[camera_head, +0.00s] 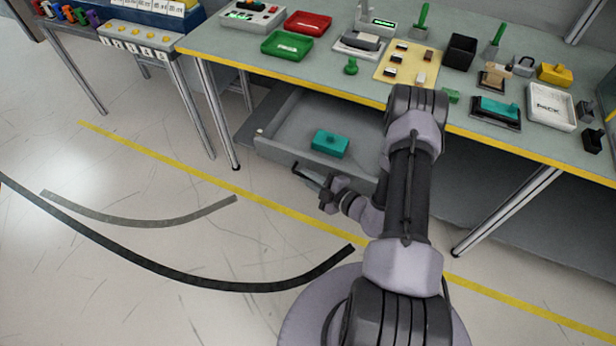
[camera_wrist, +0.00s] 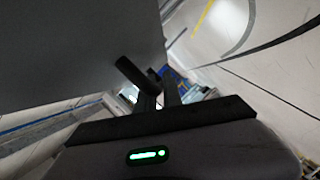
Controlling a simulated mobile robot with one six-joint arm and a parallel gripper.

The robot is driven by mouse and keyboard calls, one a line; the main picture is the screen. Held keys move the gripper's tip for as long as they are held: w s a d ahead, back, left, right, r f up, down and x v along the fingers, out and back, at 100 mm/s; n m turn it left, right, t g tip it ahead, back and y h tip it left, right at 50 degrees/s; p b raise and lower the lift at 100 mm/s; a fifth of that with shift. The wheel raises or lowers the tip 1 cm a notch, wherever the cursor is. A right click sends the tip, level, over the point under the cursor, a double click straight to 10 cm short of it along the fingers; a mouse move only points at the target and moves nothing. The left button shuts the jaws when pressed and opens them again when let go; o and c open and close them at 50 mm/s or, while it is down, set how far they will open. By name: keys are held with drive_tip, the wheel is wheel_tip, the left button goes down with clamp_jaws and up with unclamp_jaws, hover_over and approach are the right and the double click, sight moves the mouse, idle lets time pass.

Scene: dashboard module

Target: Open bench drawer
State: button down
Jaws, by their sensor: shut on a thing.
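The bench drawer (camera_head: 283,148) under the grey workbench stands pulled out, and its inside shows. A teal block with a small knob (camera_head: 330,144) lies in it. My gripper (camera_head: 309,177) is at the drawer's front face, shut on the dark drawer handle. In the wrist view the dark handle (camera_wrist: 134,74) sticks out from the grey drawer front (camera_wrist: 80,50), and my gripper's fingers (camera_wrist: 158,92) meet it. The exact contact is partly hidden by the fingers. My arm covers the right end of the drawer.
The workbench top (camera_head: 225,45) holds red (camera_head: 308,23) and green (camera_head: 286,45) trays, a black bin (camera_head: 460,51) and a white tray (camera_head: 551,107). Metal bench legs (camera_head: 218,115) stand left of the drawer. The floor (camera_head: 150,180) in front is clear, with a yellow line.

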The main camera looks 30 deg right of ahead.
drive_tip(key=c, duration=1.5)
unclamp_jaws()
drive_tip(key=p+v, duration=0.4)
drive_tip(key=v, duration=1.3)
drive_tip(key=shift+s, duration=0.15)
drive_tip(key=shift+d+r, duration=0.1)
